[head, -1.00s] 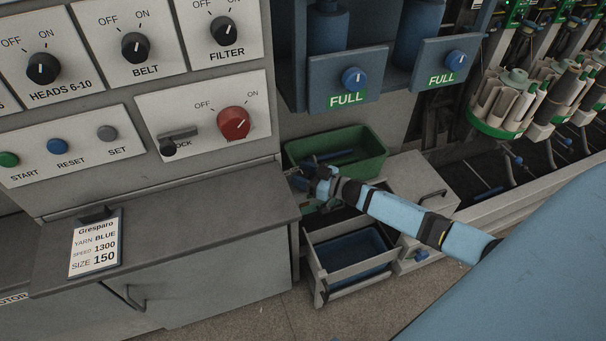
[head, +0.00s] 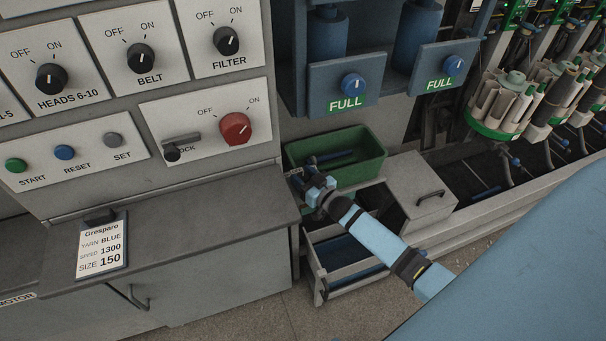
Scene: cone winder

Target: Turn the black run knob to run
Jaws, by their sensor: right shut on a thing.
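No knob labelled run can be made out. Black knobs with OFF and ON marks sit on the panels at upper left: the HEADS 6-10 knob (head: 51,77), the BELT knob (head: 141,58) and the FILTER knob (head: 226,41). A red knob (head: 236,128) with OFF and ON marks sits below, right of a dark lock lever (head: 181,146). My right gripper (head: 299,178) is low beside the green bin, to the right of the grey ledge and well away from these knobs. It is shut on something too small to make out. My left gripper is out of view.
The green bin (head: 366,168) stands right of the ledge (head: 180,216), above an open drawer (head: 318,270). A grey box (head: 420,178) stands to its right. A card (head: 100,248) lies on the ledge. Blue knobs (head: 352,84) are on the blue housing above.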

